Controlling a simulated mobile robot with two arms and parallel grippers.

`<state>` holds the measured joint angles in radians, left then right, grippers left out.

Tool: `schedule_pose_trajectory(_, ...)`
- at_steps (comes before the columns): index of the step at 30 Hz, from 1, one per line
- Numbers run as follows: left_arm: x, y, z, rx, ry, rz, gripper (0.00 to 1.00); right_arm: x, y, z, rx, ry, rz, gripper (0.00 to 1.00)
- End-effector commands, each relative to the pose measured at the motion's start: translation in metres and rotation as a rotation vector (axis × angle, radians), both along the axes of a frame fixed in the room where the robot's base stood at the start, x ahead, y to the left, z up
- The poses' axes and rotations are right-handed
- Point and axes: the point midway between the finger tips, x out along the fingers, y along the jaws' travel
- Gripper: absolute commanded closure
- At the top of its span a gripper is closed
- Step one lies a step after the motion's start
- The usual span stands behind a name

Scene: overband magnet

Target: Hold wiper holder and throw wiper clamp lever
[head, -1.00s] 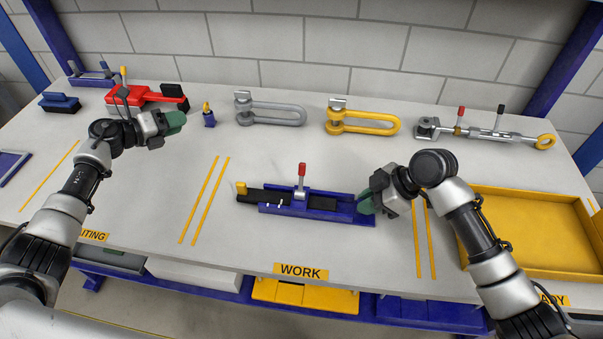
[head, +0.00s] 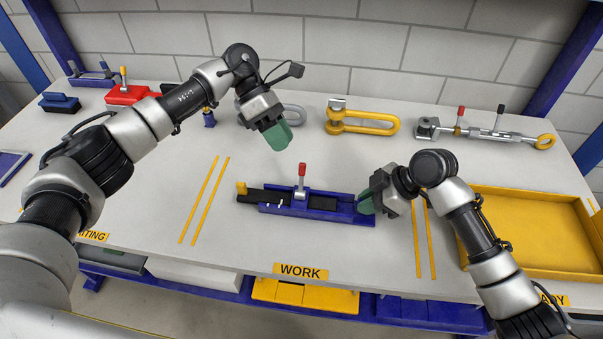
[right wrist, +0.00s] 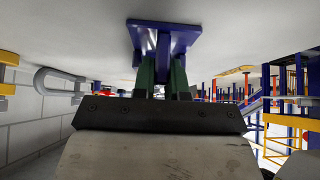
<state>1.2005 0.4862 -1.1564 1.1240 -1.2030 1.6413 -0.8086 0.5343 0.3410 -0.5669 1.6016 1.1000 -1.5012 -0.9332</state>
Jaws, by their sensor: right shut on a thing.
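The wiper holder (head: 335,213) is a long blue channel with a black strip, lying on the middle of the bench. A yellow block (head: 241,188) sits at its left end. The wiper clamp lever (head: 301,173), with a red grip, stands upright on it. My right gripper (head: 367,202) is shut on the holder's right end; the right wrist view shows its green fingers around the blue end (right wrist: 163,42). My left gripper (head: 279,137) is above the bench, up and left of the red grip and apart from it. Its green fingers look close together, but I cannot tell whether a gap is between them.
A yellow tray (head: 535,240) is at the right. Along the back stand a yellow shackle (head: 362,121), a turnbuckle-like rod (head: 485,132), a red tool (head: 130,95) and a blue block (head: 59,103). The bench left and front of the holder is clear.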

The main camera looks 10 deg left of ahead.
Motion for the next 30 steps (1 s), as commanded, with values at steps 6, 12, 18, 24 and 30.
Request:
schedule_pose_trajectory(6, -0.01, -0.013, -0.018, -0.001, 0.002, -0.002, 0.63, 0.0, 0.0, 0.0, 0.0, 0.0, 0.0, 1.0)
schedule_pose_trajectory(12, -0.021, -0.03, -0.039, -0.001, 0.003, 0.0, 0.63, 0.0, 0.0, 0.0, 0.0, 0.0, 0.0, 1.0)
schedule_pose_trajectory(18, -0.029, -0.044, -0.055, -0.002, 0.001, 0.001, 0.63, 0.0, 0.0, 0.0, 0.0, 0.0, 0.0, 1.0)
schedule_pose_trajectory(24, -0.033, -0.049, -0.063, -0.002, 0.001, 0.003, 0.63, 0.0, 0.0, 0.0, 0.0, 0.0, 0.0, 1.0)
schedule_pose_trajectory(30, -0.034, -0.05, -0.064, -0.002, 0.0, 0.003, 0.63, 0.0, 0.0, 0.0, 0.0, 0.0, 0.0, 1.0)
